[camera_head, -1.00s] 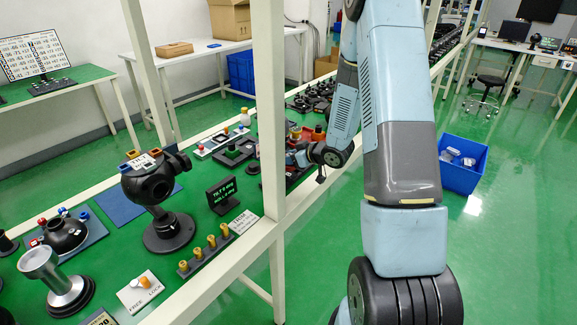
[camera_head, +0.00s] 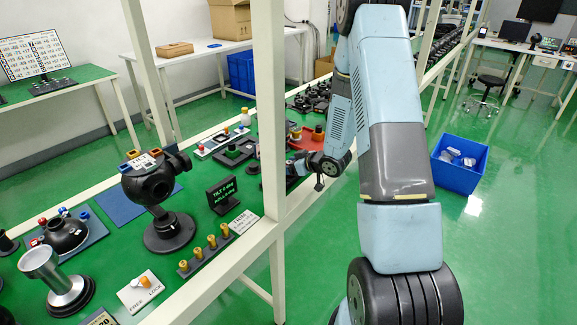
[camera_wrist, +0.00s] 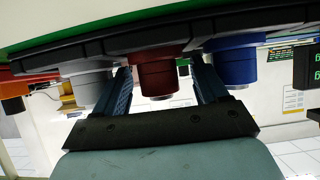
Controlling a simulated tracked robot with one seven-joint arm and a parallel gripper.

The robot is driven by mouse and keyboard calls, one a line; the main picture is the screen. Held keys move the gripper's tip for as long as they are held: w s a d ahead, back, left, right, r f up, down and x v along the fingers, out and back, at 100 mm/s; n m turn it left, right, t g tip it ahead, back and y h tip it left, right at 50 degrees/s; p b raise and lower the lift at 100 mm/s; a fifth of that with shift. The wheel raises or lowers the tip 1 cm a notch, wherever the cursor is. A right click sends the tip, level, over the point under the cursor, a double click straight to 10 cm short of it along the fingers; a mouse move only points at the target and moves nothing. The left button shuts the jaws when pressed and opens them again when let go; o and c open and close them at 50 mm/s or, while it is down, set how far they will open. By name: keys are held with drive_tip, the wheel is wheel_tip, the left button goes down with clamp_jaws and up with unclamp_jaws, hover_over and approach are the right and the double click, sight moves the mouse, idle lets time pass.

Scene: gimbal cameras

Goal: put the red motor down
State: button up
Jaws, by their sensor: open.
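The wrist view looks upside down, with the bench surface along the top. The red motor (camera_wrist: 157,72) stands in a dark holder (camera_wrist: 130,38), between a grey motor (camera_wrist: 88,84) and a blue motor (camera_wrist: 232,68). My gripper (camera_wrist: 163,80) is open, with one finger on each side of the red motor. A gap shows between each finger and the motor. In the head view my gripper (camera_head: 301,165) is low at the bench's right edge, beyond the white post. The red motor is hidden there or too small to tell.
A white frame post (camera_head: 268,110) stands left of my arm. On the green bench are a small display (camera_head: 222,194), a black gimbal ball (camera_head: 150,183) and a row of brass pegs (camera_head: 211,242). A blue bin (camera_head: 458,173) stands on the open floor at right.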

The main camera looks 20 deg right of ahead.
drive_tip(key=v, duration=1.1)
drive_tip(key=shift+s+d+r, duration=0.15)
drive_tip(key=shift+s, duration=0.05)
drive_tip(key=s+d+r+m+h, duration=0.25)
drive_tip(key=r+h, duration=0.25)
drive_tip(key=r, duration=0.5)
drive_tip(key=s+d+r+m+h, duration=0.1)
drive_tip(key=s+r+m+h, duration=0.2)
drive_tip(key=r, duration=0.7)
drive_tip(key=s+a+r+g, duration=0.1)
drive_tip(key=s+a+r, duration=0.2)
drive_tip(key=s, duration=0.4)
drive_tip(key=s+a+r+m+g, duration=0.1)
drive_tip(key=s+a+r, duration=0.2)
drive_tip(key=s, duration=0.5)
drive_tip(key=s+a+r+g, duration=0.2)
drive_tip(key=s+a+r, duration=0.1)
drive_tip(key=s, duration=0.5)
drive_tip(key=shift+s+a+m+y, duration=0.25)
drive_tip(key=shift+a+m+y, duration=0.1)
drive_tip(key=shift+y, duration=0.05)
